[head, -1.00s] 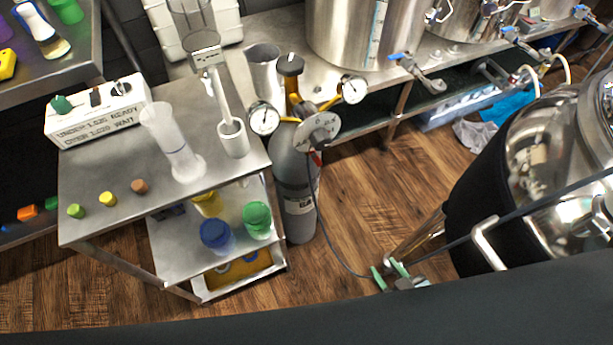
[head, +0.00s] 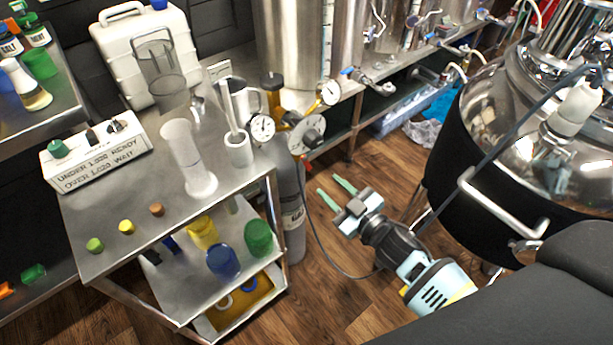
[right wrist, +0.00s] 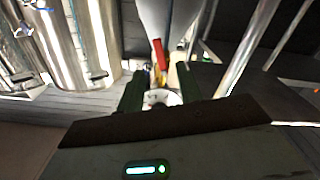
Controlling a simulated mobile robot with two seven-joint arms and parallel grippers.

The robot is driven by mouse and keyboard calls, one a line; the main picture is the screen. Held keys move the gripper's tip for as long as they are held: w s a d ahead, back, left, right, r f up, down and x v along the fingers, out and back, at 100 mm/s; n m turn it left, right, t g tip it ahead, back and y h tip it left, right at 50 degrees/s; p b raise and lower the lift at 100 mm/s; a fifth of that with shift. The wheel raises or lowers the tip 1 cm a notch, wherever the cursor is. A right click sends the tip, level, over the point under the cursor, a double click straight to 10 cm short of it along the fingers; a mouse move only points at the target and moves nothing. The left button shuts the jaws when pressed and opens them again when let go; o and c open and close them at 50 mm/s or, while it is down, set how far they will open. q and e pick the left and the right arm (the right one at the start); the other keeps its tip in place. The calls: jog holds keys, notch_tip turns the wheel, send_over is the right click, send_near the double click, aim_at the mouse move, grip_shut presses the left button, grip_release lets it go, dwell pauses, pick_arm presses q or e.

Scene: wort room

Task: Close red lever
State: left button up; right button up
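A small red lever (right wrist: 160,54) shows in the right wrist view, just beyond my fingers, with a yellow part beside it. In the right wrist view a white round part shows between the fingers. My left gripper is not in view.
The steel cart (head: 105,240) carries a sign box (head: 95,160), glass cylinders and small coloured caps, with coloured jars below. A black-wrapped steel vessel (head: 455,165) stands right. A thin dark hose runs beside the gas cylinder.

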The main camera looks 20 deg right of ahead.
aim_at(309, 166)
jog(key=shift+b+x, duration=0.45)
jog(key=shift+x, duration=3.5)
jog(key=shift+d, duration=0.1)
jog(key=shift+c, duration=0.2)
grip_shut()
